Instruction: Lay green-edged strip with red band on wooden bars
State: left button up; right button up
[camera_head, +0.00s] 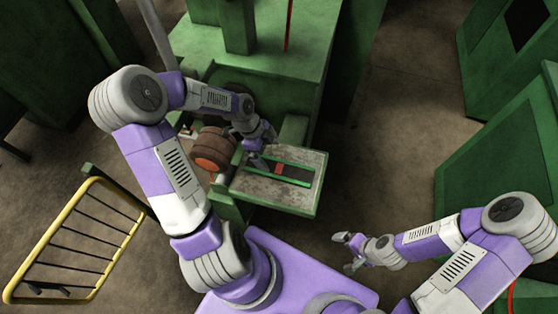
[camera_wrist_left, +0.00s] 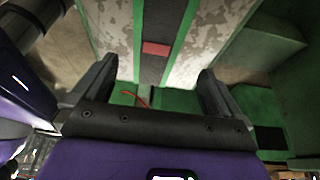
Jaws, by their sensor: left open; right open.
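The green-edged dark strip (camera_head: 295,173) lies flat on a mottled grey plate (camera_head: 300,200) with a green rim. Its red band (camera_head: 279,169) shows near the middle. In the left wrist view the strip (camera_wrist_left: 153,70) runs up the picture, with the red band (camera_wrist_left: 156,48) beyond the fingers. My left gripper (camera_head: 263,152) is at the strip's left end, open, its fingers (camera_wrist_left: 155,88) spread wide on either side of the strip's line. I cannot tell if they touch anything. My right gripper (camera_head: 346,252) is open and empty, away from the plate. I cannot make out wooden bars.
A brown roller with an orange end (camera_head: 209,163) sits just left of the plate. A large green machine (camera_head: 265,65) stands behind. A yellow-framed rack with dark bars (camera_head: 75,240) stands at the left. Green cabinets (camera_head: 500,165) stand at the right, with open floor between.

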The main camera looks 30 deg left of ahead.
aim_at(279, 168)
pick_arm(q)
jog(key=shift+s+x, duration=0.1)
jog(key=shift+x, duration=1.8)
jog(key=shift+s+x, duration=0.15)
jog(key=shift+x, duration=1.8)
jog(key=shift+d, duration=0.15)
jog(key=shift+c, duration=0.5)
jog(key=shift+r, duration=0.15)
jog(key=c, duration=1.1)
